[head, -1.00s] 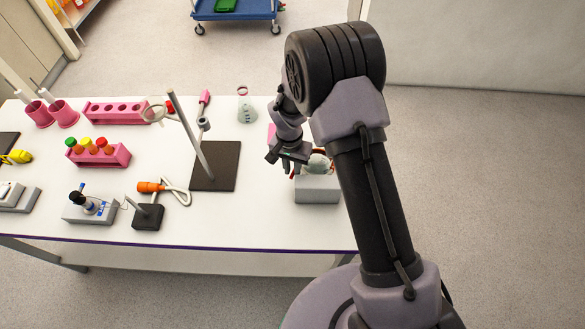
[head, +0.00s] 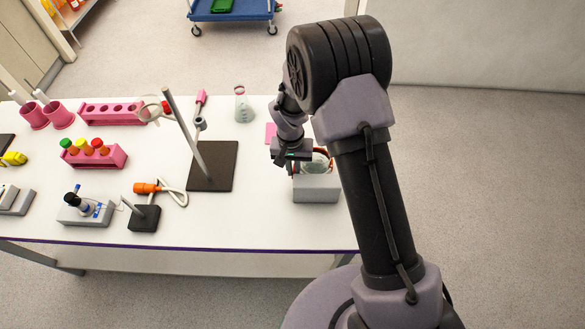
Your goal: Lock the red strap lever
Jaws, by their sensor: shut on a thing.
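A grey block (head: 316,189) stands near the right end of the white table. A round clear vessel (head: 317,164) sits on it, with a red strap (head: 331,160) showing around its sides. My gripper (head: 292,158) is at the upper left of the vessel, pointing down, shut on the strap's red lever. The fingers and arm hide most of the lever, so its exact angle cannot be told. A small green spot shows at the fingers.
A dark-based stand with a metal rod (head: 184,122) is left of my gripper. A conical flask (head: 243,105) and a pink pad (head: 271,132) are behind. The table front between the stand and grey block is clear.

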